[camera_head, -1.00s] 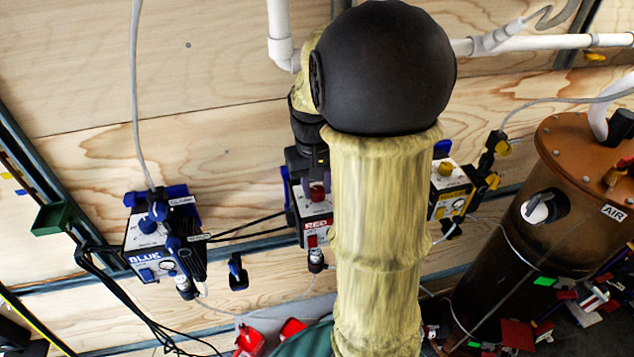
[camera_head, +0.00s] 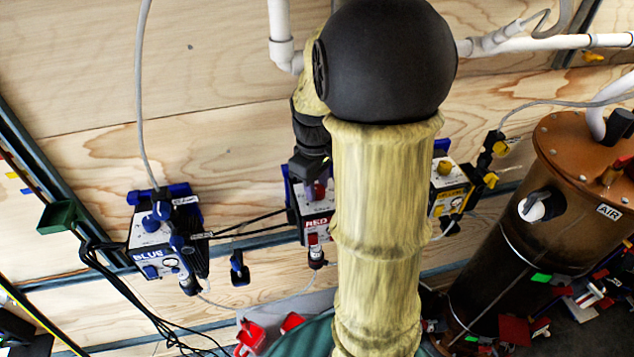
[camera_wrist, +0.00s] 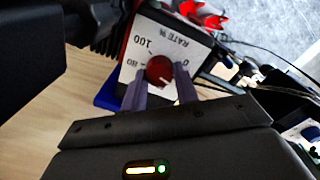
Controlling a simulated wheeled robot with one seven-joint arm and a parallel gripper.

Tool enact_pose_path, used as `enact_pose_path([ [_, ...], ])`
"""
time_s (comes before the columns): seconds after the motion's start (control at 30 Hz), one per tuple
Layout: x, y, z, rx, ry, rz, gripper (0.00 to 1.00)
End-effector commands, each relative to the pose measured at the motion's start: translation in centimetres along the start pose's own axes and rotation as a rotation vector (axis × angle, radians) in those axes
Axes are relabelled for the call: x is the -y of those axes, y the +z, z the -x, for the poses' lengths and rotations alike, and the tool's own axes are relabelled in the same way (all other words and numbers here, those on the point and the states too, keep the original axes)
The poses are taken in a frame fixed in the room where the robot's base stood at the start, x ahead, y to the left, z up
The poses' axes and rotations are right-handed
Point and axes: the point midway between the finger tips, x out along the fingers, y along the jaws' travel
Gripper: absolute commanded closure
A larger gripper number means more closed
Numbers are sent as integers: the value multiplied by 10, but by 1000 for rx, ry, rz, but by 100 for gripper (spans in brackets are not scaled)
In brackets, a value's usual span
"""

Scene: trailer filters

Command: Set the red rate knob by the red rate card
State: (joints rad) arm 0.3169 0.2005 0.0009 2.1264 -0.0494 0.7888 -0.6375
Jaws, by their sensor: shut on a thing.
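The red rate knob (camera_wrist: 160,70) stands on a white dial face (camera_wrist: 137,55) marked "RATE %", with 100, 80 and 0 readable around it. A pale mark shows on the knob's lower right side in the wrist view. My gripper (camera_wrist: 161,80) is shut on the knob, one grey-purple finger on each side. In the head view my gripper (camera_head: 315,188) is at the top of the box labelled RED (camera_head: 318,222), and my arm covers the box's right part. I cannot make out a red rate card in either view.
A BLUE box (camera_head: 150,255) hangs to the left and a yellow-labelled box (camera_head: 447,190) to the right. Black cables (camera_head: 245,228) run between the blue and red boxes. A brown AIR tank (camera_head: 545,230) stands at the right, with loose coloured pieces near its foot.

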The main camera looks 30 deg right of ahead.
Motion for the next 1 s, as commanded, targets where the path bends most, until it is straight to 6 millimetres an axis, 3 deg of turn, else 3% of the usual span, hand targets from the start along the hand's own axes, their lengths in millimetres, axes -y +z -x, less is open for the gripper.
enact_pose_path([
  [0.3, -1, -2, 2, -6, 4, 0, 93],
  [0.33, -1, -2, 2, -6, 4, 0, 64],
  [0.4, -1, -2, 1, -5, 4, 0, 51],
  [0.43, -1, -1, 1, -5, 3, 0, 49],
  [0.77, 0, -1, 2, -2, 2, 0, 49],
  [1.0, -1, -2, 29, -7, 5, 0, 49],
])
